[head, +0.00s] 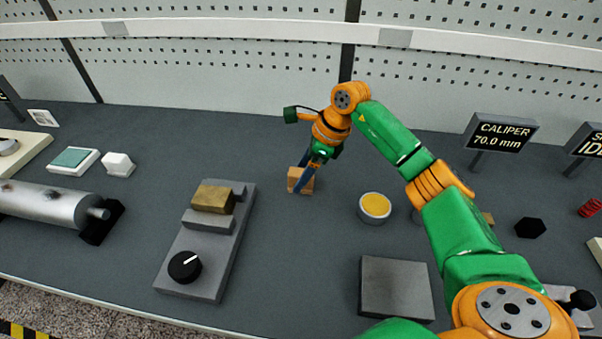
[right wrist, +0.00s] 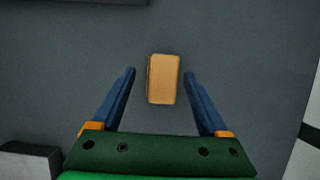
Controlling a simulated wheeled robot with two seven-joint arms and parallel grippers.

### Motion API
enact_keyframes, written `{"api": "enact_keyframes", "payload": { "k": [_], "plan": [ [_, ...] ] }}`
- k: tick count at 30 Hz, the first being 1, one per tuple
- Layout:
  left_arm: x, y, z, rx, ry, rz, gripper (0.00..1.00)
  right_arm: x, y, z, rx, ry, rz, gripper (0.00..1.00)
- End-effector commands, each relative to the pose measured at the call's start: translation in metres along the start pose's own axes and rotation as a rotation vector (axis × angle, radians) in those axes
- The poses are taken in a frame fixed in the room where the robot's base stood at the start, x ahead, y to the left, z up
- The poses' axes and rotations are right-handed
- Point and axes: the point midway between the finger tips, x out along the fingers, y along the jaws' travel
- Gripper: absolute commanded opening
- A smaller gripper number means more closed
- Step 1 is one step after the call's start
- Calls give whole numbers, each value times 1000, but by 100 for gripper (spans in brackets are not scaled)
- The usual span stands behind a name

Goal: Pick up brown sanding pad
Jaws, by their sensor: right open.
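The brown sanding pad (head: 294,180) is a small tan block on the dark grey table, at the middle of the head view. In the right wrist view the pad (right wrist: 164,79) lies between and a little beyond the tips of two blue fingers. My right gripper (head: 309,176) is open and points down at the pad; its fingers partly cover the pad in the head view. In the right wrist view the gripper (right wrist: 162,72) has a gap on both sides of the pad, and nothing is held. My left gripper is not in view.
A grey fixture (head: 222,262) with a brass block and black knob stands to the left. A round tin with yellow contents (head: 374,207) is at the right, with a grey square plate (head: 396,288) in front. A caliper sign (head: 500,132) stands farther right. Table around the pad is clear.

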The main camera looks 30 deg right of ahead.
Motion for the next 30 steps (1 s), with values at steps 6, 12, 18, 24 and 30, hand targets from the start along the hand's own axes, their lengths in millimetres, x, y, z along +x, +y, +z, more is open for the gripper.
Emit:
{"api": "enact_keyframes", "payload": {
  "k": [6, 12, 18, 24, 30],
  "plan": [
    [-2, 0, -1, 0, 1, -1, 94, 12, 0, 0, -1, -1, -2, 78],
    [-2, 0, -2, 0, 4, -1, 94, 12, 0, 0, -1, 0, -2, 48],
    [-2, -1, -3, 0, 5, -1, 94, 12, 0, 0, -1, 0, -2, 0],
    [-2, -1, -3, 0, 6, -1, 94, 12, 0, 0, -1, -1, -2, 0],
    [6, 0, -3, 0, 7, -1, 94, 2, -1, 4, -3, -2, -5, 0]
  ]
}}
